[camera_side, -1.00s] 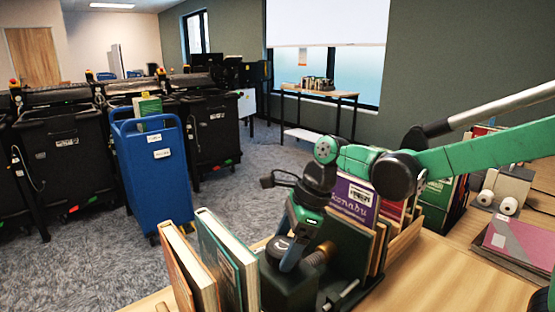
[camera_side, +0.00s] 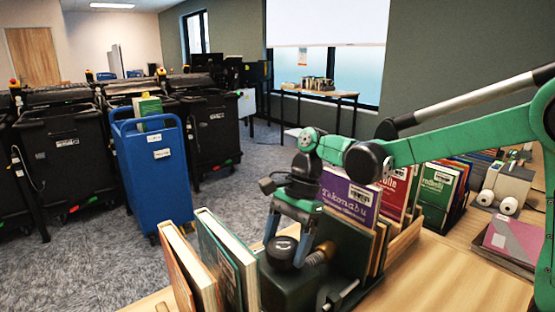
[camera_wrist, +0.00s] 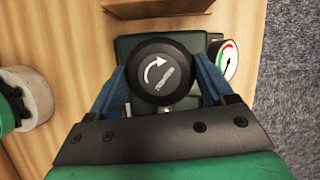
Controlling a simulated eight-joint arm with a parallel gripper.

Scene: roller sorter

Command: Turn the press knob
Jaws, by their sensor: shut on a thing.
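The press knob is a round black knob (camera_wrist: 164,72) with a white curved arrow, on top of a dark green press body (camera_wrist: 126,46). In the side view the knob (camera_side: 282,252) sits on the dark press body (camera_side: 285,288) on the table. My gripper (camera_wrist: 164,78) points at the knob from above. Its two blue fingers lie on either side of the knob and close on it. In the side view my gripper (camera_side: 287,243) is at the knob, one finger at its left and one at its right.
A pressure gauge (camera_wrist: 228,62) is beside the knob. Books (camera_side: 228,262) stand left of the press, and a purple book (camera_side: 347,199) and others stand behind it. A blue bin (camera_side: 155,180) and black carts (camera_side: 65,165) stand on the carpet.

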